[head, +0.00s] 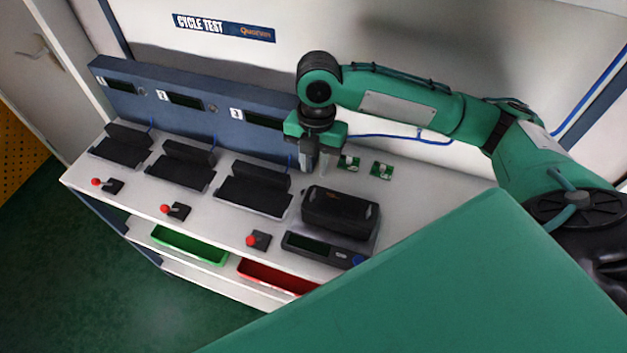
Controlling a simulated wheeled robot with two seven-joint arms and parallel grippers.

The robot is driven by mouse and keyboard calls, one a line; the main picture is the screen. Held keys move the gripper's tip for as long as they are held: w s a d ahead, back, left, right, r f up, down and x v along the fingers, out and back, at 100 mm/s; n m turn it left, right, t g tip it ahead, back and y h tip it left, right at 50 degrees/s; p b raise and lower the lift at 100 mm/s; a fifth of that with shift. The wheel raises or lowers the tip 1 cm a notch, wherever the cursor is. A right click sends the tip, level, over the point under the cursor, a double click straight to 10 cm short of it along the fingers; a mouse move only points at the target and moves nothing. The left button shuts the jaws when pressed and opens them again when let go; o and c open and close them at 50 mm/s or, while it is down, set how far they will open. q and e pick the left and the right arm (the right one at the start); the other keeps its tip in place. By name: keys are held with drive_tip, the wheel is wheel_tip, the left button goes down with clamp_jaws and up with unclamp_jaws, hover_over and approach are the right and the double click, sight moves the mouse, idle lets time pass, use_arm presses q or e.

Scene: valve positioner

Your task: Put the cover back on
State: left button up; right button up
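A dark, rounded box with orange lettering (341,211) sits on a grey bench unit with a display and a blue button (325,250). The box's top looks like a cover, but I cannot tell whether it is a separate part or seated. My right gripper (316,166) points down behind and to the left of this box, above the bench, apart from it in the picture. Its two fingers look parted, with nothing visible between them. My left gripper is not in view.
Three black cradles (254,189) stand along the white bench (425,190) before a blue panel with displays (185,115). Red-knobbed levers (258,240) stand in front. A green bin (190,245) and a red bin (275,277) are below.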

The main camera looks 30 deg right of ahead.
drive_tip(key=shift+w+d+r, duration=0.1)
drive_tip(key=shift+r, duration=0.9)
drive_tip(key=shift+w+d+r, duration=0.1)
drive_tip(key=shift+r, duration=0.9)
